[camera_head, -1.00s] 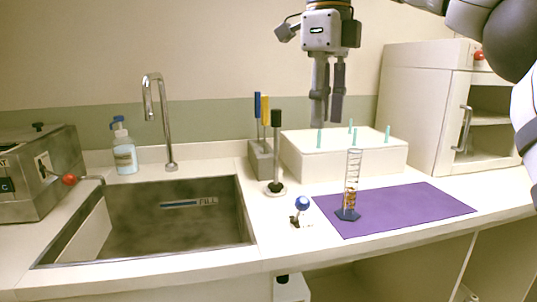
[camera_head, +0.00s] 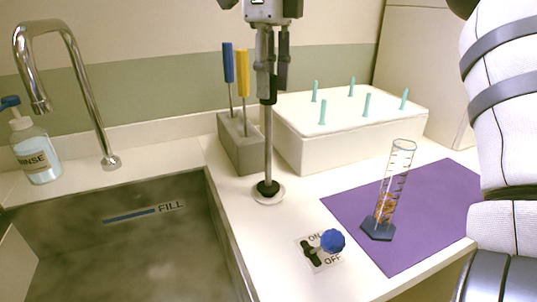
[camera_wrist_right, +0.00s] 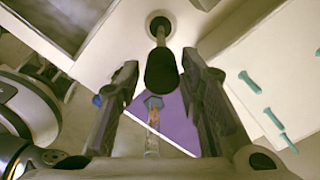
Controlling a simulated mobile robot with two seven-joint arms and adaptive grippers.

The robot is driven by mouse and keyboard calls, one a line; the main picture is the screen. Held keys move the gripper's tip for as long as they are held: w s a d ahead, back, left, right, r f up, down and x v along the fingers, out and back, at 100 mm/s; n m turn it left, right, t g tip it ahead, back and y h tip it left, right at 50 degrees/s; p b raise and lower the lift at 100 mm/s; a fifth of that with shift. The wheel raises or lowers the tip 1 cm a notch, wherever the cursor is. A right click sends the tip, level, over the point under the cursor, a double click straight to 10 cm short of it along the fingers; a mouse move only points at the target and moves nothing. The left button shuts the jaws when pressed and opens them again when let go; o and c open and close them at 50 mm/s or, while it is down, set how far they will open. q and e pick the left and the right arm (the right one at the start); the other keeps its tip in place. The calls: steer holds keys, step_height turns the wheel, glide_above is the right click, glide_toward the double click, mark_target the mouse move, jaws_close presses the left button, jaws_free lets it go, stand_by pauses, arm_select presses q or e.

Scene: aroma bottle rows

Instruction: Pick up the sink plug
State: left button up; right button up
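The sink plug (camera_head: 268,150) stands upright on the counter to the right of the sink. It has a thin grey rod and a black foot in a round pale holder. Its black handle top is mostly hidden behind my right gripper (camera_head: 274,93) in the head view. In the right wrist view, the black handle (camera_wrist_right: 161,72) lies between the two fingers of the right gripper (camera_wrist_right: 160,66). Gaps show on both sides, so the gripper is open around it. My left gripper is not in view.
The sink (camera_head: 130,245) with a curved faucet (camera_head: 85,75) is at left. A tool block (camera_head: 240,143) stands close behind the plug, and a white pegged box (camera_head: 350,140) to its right. A switch (camera_head: 325,247) and a graduated cylinder (camera_head: 390,190) on a purple mat are nearer.

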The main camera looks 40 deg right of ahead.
mark_target(269, 103)
step_height(269, 103, down, 6)
steer(key=shift+w+f, duration=0.15)
steer(key=shift+f, duration=0.1)
jaws_close()
steer(key=shift+r, duration=0.1)
